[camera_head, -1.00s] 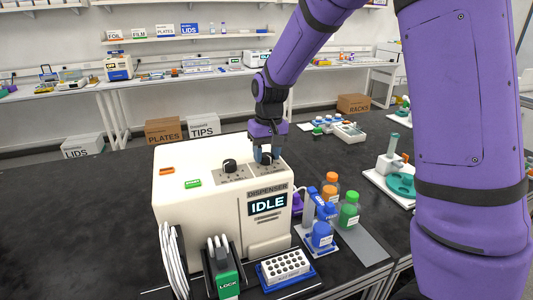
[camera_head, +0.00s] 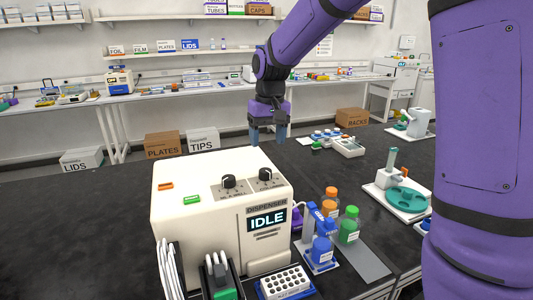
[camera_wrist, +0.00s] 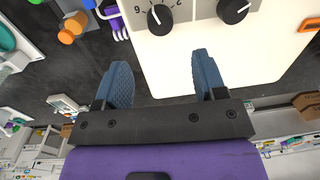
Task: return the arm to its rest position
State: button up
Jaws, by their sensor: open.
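My purple arm reaches in from the upper right in the head view. My gripper (camera_head: 267,134) hangs with its fingers down, above and behind the far edge of the white dispenser (camera_head: 190,210). In the wrist view, my gripper (camera_wrist: 160,82) shows two blue fingers spread apart with nothing between them. The dispenser (camera_wrist: 190,65) lies beyond the fingertips there, with two black knobs on its panel. In the head view, the left knob (camera_head: 228,182) and the right knob (camera_head: 265,174) are both uncovered, and the dispenser's screen reads IDLE.
Blue, orange and green capped bottles (camera_head: 348,226) stand right of the dispenser. A white vial rack (camera_head: 286,283) sits in front. A device with a teal disc (camera_head: 404,198) stands further right. The black bench left of the dispenser is clear.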

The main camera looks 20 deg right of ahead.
jog(key=shift+r, duration=0.8)
jog(key=s+d+r+t, duration=0.1)
jog(key=s+d+r, duration=0.1)
jog(key=s+r, duration=0.35)
jog(key=s+d+r+t, duration=0.2)
jog(key=s, duration=0.7)
jog(key=s+d+f+t, duration=0.1)
jog(key=s+d+t, duration=0.1)
jog(key=s, duration=1.3)
jog(key=shift+f+h, duration=0.3)
jog(key=shift+f, duration=0.05)
jog(key=shift+w, duration=0.1)
